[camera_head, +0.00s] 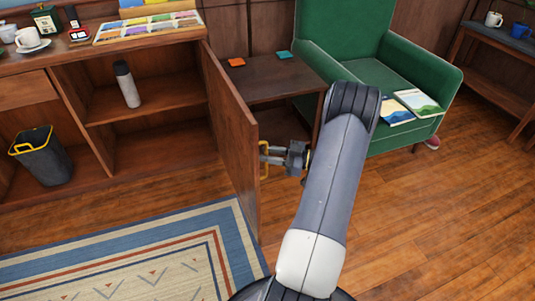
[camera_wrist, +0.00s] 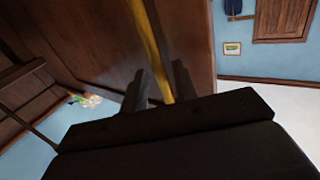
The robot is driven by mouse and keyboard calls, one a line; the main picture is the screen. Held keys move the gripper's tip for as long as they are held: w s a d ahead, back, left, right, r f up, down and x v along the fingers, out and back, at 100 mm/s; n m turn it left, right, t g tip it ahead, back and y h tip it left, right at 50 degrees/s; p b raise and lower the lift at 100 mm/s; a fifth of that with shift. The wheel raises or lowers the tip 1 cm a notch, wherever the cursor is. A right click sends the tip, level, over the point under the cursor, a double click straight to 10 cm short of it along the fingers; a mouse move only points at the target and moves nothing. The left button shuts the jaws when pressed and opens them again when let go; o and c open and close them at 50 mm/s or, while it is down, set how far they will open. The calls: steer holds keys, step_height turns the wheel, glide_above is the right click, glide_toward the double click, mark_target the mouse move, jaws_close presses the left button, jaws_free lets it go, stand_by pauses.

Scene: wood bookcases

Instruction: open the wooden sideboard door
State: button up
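The wooden sideboard door (camera_head: 229,140) stands wide open, swung out from the sideboard (camera_head: 140,195) at its right side. A yellow bar handle (camera_head: 264,162) is on the face turned toward the right. My gripper (camera_head: 268,154) is at this handle, with its fingers reaching in from the right. The door panel (camera_wrist: 190,40) fills the upper middle of that view.
The open compartment holds a grey bottle (camera_head: 127,84); a dark bin (camera_head: 42,157) stands at the left. A low wooden table (camera_head: 280,80) and a green armchair (camera_head: 355,65) stand behind and right of the door. A patterned rug (camera_head: 130,262) lies in front; wood floor (camera_head: 440,215) is clear at right.

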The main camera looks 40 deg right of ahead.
steer(key=p+v, duration=0.1)
steer(key=v, duration=0.9)
steer(key=shift+a, duration=0.15)
steer(key=b+x, duration=0.1)
steer(key=x, duration=1)
